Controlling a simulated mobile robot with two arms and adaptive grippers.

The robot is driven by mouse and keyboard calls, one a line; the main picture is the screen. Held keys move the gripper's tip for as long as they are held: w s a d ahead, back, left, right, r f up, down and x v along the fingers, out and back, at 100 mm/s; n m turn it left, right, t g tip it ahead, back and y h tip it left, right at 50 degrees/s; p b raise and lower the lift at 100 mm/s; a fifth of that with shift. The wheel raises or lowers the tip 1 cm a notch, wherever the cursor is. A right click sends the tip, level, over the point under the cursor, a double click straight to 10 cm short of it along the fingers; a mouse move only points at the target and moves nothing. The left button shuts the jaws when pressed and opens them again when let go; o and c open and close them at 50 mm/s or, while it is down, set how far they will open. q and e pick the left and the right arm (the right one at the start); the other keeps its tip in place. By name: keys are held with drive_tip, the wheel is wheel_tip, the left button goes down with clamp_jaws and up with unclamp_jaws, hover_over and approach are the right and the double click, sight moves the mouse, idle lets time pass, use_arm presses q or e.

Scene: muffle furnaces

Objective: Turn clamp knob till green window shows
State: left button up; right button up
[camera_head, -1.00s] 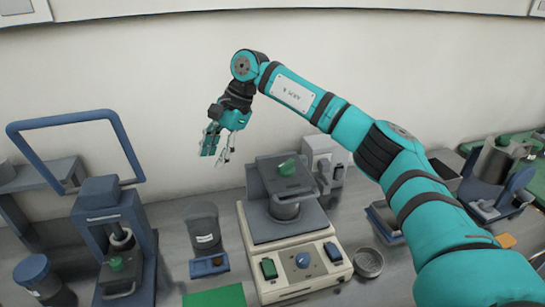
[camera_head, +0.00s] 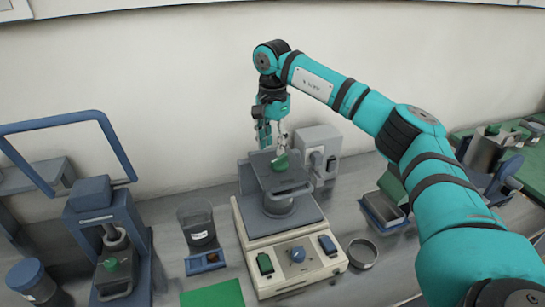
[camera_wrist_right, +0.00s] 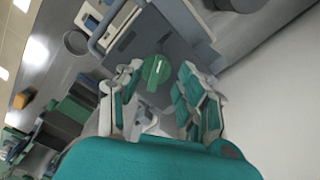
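A green clamp knob (camera_head: 281,162) sits on the dark plate (camera_head: 262,171) atop the middle machine, over a grey cylindrical pot (camera_head: 283,200). In the right wrist view the knob (camera_wrist_right: 156,72) shows from above as a round green cap with a pale bar. My right gripper (camera_head: 271,138) points down just above the knob. Its fingers are spread on either side of the knob in the wrist view (camera_wrist_right: 160,70), with nothing held; contact cannot be told. I cannot make out a green window. My left gripper is out of view.
The machine's cream base (camera_head: 262,240) carries a blue dial (camera_head: 297,254) and switches. At left stands a blue press (camera_head: 92,222) with another green knob (camera_head: 111,264). A grey canister (camera_head: 197,222), a metal ring dish (camera_head: 362,253) and a blue tray (camera_head: 371,220) stand nearby.

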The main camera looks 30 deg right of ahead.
sight(272, 162)
wheel_tip(272, 162, down, 6)
drive_tip(key=shift+r+p, duration=0.15)
drive_tip(key=shift+p, duration=0.4)
clamp_jaws()
